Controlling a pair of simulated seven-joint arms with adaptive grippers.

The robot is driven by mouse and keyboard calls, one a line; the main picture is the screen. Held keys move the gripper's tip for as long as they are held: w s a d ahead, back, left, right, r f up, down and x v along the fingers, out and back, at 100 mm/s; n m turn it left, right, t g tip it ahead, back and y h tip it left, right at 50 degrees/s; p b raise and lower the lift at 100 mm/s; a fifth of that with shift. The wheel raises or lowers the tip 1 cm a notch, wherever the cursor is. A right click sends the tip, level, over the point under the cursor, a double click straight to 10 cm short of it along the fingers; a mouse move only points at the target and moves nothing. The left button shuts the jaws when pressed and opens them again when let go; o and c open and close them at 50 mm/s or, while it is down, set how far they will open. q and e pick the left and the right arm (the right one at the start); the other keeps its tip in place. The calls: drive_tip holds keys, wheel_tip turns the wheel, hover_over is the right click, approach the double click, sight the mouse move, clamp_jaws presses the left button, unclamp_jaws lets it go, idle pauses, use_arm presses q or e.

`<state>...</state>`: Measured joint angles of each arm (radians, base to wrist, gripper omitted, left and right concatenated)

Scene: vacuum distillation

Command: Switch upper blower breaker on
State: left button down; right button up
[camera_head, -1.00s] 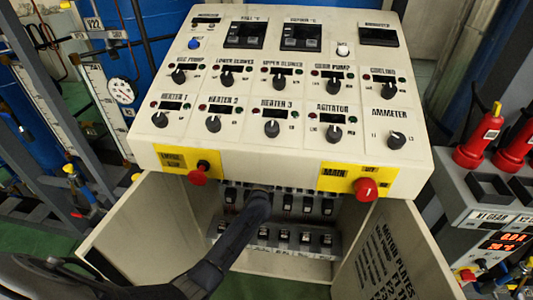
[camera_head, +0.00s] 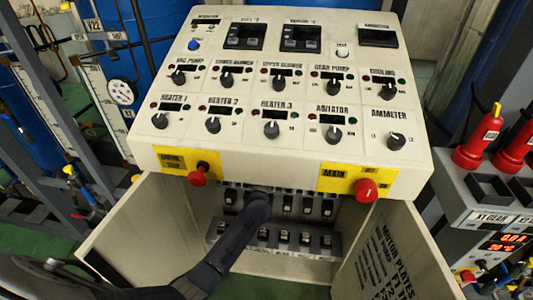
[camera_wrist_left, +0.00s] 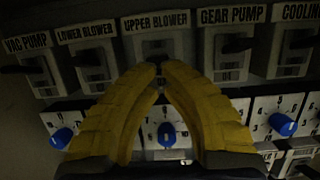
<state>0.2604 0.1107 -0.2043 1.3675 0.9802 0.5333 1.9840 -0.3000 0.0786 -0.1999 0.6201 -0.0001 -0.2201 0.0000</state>
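The upper blower breaker (camera_wrist_left: 156,48) is a pale block under the "UPPER BLOWER" label in the left wrist view, in a row of similar breakers. My left gripper (camera_wrist_left: 158,74) has yellow fingers that bow outward and come together at the tips, right in front of this breaker. The fingertips cover its lever, so its position and any grip on it are hidden. In the head view my dark left arm reaches into the open cabinet (camera_head: 290,262) below the control panel; the gripper's tips are hidden there. My right gripper is in neither view.
The vac pump (camera_wrist_left: 30,68), lower blower (camera_wrist_left: 88,66) and gear pump (camera_wrist_left: 232,58) breakers flank it closely. Blue knobs sit below. In the head view two cabinet doors stand open, and the red main knob (camera_head: 365,189) and red emergency stop (camera_head: 197,178) overhang the opening.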

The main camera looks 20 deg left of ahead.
use_arm(q)
drive_tip(key=shift+s, duration=0.1)
idle(0.7)
drive_tip(key=r+v, duration=0.1)
drive_tip(key=v, duration=0.8)
drive_tip(key=shift+s, duration=0.5)
drive_tip(key=shift+d, duration=0.1)
